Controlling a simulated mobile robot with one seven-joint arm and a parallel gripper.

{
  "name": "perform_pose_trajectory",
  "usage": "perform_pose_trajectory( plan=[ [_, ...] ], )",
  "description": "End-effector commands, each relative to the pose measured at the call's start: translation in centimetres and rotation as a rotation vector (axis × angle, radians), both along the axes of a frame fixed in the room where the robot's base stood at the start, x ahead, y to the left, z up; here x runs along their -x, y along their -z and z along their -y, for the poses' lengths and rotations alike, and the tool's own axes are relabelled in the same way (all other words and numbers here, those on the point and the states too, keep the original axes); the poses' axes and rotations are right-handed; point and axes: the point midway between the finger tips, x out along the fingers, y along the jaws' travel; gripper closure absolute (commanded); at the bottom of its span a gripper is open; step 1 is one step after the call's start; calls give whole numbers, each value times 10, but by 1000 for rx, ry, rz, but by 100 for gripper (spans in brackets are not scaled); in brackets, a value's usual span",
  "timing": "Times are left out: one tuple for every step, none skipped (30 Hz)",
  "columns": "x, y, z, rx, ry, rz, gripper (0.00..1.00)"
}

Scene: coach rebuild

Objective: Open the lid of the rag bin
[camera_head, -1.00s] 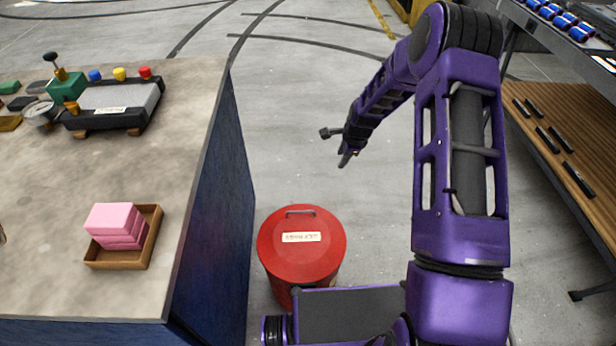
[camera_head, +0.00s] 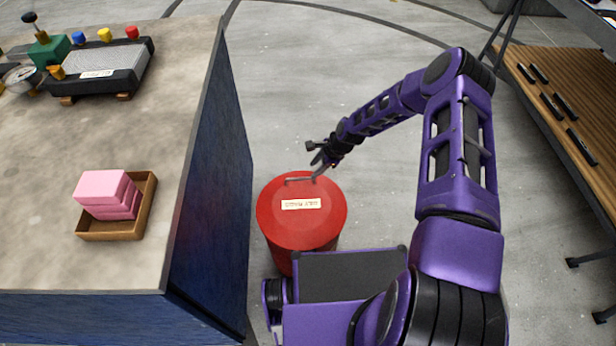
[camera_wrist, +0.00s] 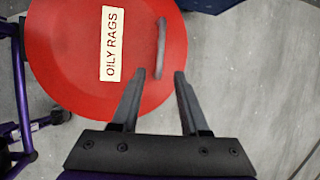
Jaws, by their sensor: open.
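The rag bin (camera_head: 303,245) is a red round can on the floor beside the blue workbench. Its red lid (camera_head: 280,215) looks shut and carries a white label; in the wrist view the label (camera_wrist: 111,46) reads OILY RAGS. A grey bar handle (camera_head: 300,180) lies near the lid's far edge. My gripper (camera_head: 319,172) is at that far edge, by the handle's right end. In the wrist view my gripper (camera_wrist: 160,76) is open, with the handle (camera_wrist: 160,50) between and just ahead of the fingertips. I cannot tell whether they touch it.
The workbench (camera_head: 215,130) stands close on the left, holding a wooden tray (camera_head: 148,205) with pink blocks (camera_head: 107,190) and a black device (camera_head: 100,75). A shelf unit (camera_head: 560,70) with dark bars stands at the right. The floor beyond the bin is clear.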

Motion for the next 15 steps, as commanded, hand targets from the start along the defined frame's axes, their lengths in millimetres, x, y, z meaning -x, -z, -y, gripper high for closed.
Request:
perform_pose_trajectory(
  plan=[
    [-1, 14, -6, -1, -2, -1, 55],
    [-3, 19, -8, -1, -1, -1, 55],
    [-4, 25, -11, -2, -1, -1, 55],
    [-5, 30, -13, -1, -1, -1, 55],
    [-5, 35, -15, -1, -1, -1, 55],
    [-7, 40, -17, -1, -1, 0, 55],
    [-8, 43, -18, -1, -1, 0, 55],
    [-8, 46, -20, -1, 0, 0, 55],
    [-10, 50, -21, -1, 0, 1, 55],
    [-10, 52, -22, 0, 0, 1, 55],
    [-10, 54, -23, -1, 0, 0, 55],
    [-11, 56, -24, 0, 0, 0, 55],
    [-11, 57, -24, 0, 0, 0, 55],
    [-11, 57, -24, 0, 0, 0, 55],
    [-12, 58, -25, 0, -1, 1, 55]
  ],
)
